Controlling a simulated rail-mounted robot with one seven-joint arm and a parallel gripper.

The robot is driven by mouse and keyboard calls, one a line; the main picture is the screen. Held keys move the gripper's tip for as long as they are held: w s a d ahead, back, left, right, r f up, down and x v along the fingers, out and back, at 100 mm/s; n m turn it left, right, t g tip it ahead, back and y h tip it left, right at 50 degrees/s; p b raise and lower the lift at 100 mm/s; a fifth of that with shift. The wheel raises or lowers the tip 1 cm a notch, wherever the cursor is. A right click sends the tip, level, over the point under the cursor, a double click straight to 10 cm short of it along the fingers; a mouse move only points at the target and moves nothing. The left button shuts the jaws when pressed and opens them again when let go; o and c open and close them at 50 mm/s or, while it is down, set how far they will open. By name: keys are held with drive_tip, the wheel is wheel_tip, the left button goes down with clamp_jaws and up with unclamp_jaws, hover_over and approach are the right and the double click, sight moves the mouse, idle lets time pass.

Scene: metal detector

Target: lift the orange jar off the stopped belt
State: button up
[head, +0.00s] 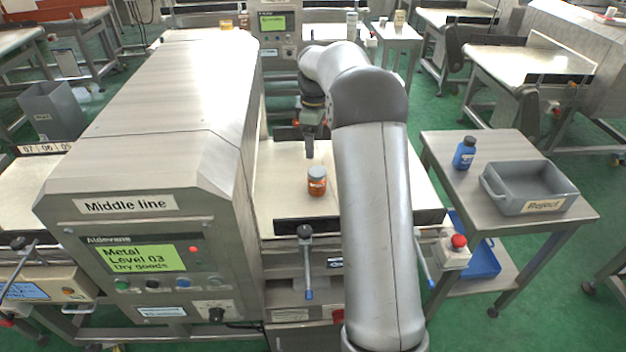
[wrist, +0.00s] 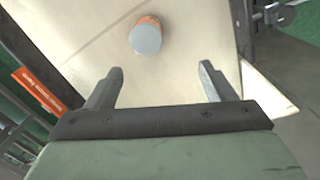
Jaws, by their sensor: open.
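An orange jar (head: 317,182) with a grey lid stands upright on the pale belt (head: 275,200) of the middle line, just right of the metal detector housing. In the wrist view the jar (wrist: 146,36) shows from above, beyond my fingertips and left of the middle between them. My gripper (head: 309,150) is above the belt, behind the jar in the head view. In the wrist view my gripper (wrist: 160,78) is open, with nothing between its two fingers. The jar and the fingers are apart.
The metal detector (head: 150,150) stands left of the jar. A side table (head: 450,152) at the right holds a blue bottle (head: 465,153) and a grey Reject bin (head: 530,187). A red button (head: 459,241) sits at the belt's front right corner. A lever (head: 305,250) stands at the front edge.

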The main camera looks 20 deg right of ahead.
sight(317, 172)
drive_tip(key=shift+n, duration=0.3)
drive_tip(key=f, duration=0.4)
drive_tip(key=d+f, duration=0.1)
drive_tip(key=f, duration=0.3)
drive_tip(key=w+f+p, duration=0.1)
drive_tip(key=f, duration=0.4)
drive_tip(key=shift+d, duration=0.15)
drive_tip(key=shift+w+d+f+p, duration=0.15)
drive_tip(key=shift+f+p, duration=0.15)
drive_tip(key=shift+f, duration=1)
drive_tip(key=shift+w+d+f+p, duration=0.15)
drive_tip(key=shift+f+p, duration=0.1)
drive_tip(key=shift+f, duration=1.05)
drive_tip(key=c, duration=1.1)
